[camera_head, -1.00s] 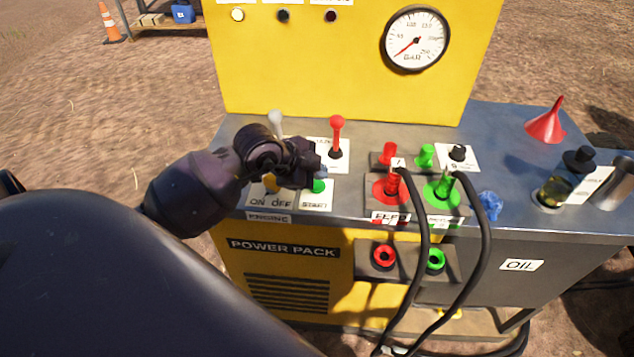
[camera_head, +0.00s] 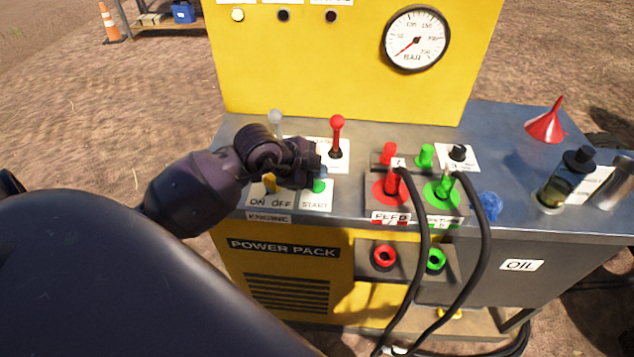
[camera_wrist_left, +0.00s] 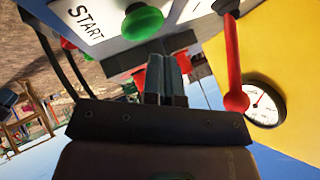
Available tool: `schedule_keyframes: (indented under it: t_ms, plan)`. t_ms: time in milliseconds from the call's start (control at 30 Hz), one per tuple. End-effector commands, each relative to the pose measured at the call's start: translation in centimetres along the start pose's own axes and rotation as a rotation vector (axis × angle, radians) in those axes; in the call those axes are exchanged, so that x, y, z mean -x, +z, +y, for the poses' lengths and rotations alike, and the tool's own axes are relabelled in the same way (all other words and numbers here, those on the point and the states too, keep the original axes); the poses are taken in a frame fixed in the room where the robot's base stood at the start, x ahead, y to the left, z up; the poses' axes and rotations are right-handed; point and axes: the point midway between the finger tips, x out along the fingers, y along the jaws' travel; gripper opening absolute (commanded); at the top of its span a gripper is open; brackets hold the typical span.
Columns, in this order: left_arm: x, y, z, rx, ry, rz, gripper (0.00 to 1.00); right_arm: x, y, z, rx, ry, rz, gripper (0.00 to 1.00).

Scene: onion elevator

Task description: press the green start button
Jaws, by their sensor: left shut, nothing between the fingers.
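The green start button (camera_head: 319,187) is on the white START plate (camera_head: 315,202) on top of the power pack. It also shows as a round green knob at the top of the left wrist view (camera_wrist_left: 143,22). My left gripper (camera_head: 321,173) is just above and behind the button in the head view, and it partly covers the plate. Its two fingers (camera_wrist_left: 168,65) are shut together with nothing between them. In the wrist view the fingertips look apart from the button. My right gripper is in neither view.
The yellow ON/OFF switch (camera_head: 270,183) is left of the button. A red lever (camera_head: 337,130) and a grey lever (camera_head: 275,122) stand behind it. Red and green couplings with black hoses (camera_head: 424,250) are to the right. A yellow panel with a gauge (camera_head: 416,39) rises behind.

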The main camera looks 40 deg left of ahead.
Motion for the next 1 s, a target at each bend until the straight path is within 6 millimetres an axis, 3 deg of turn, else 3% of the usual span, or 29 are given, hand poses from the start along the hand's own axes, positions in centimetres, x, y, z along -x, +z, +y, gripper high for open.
schedule_keyframes:
  t_ms: [367, 1000]
  plan:
    - [-0.1, 0.1, 0.1, 0.002, 0.000, 0.000, 0.00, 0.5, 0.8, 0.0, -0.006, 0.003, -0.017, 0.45]
    - [-0.6, 0.5, 0.5, 0.000, 0.001, 0.000, 0.00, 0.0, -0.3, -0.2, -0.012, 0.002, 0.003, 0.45]
